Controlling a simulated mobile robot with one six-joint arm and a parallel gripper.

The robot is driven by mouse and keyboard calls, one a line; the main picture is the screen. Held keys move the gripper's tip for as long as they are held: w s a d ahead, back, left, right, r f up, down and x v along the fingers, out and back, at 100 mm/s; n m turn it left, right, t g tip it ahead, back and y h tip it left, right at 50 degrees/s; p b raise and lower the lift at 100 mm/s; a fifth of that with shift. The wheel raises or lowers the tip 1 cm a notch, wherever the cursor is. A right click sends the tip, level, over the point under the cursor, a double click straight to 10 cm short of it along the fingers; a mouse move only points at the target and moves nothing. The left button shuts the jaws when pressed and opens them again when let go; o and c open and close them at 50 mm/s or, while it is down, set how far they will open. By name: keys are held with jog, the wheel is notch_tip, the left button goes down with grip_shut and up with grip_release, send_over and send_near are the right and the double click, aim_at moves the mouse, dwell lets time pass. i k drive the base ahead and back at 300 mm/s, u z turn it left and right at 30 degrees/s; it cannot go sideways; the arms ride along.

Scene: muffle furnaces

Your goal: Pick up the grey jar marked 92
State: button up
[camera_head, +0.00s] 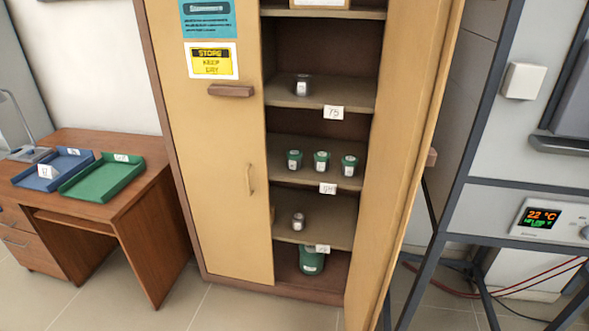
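Two small grey jars stand in the open part of a tan cabinet in the head view. One grey jar (303,86) is on the upper shelf (345,90), behind a white card that seems to read 75. The other grey jar (298,222) is on a lower shelf (335,232), left of a white card. Marks on both jars are too small to read, so I cannot tell which is 92. Both stand upright. My gripper is not in view.
Three green jars (321,161) stand on the shelf between, and a larger green container (312,261) at the bottom. The cabinet's right door (400,150) stands open. A desk (130,205) with blue and green trays is at left, a metal frame (440,225) at right.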

aim_at(293, 156)
jog(key=k, duration=0.85)
jog(key=u, duration=0.35)
jog(key=i, duration=0.45)
jog(key=u, duration=0.7)
jog(key=i, duration=0.65)
jog(key=u, duration=0.2)
jog(key=i, duration=1.7)
jog(key=z, duration=0.55)
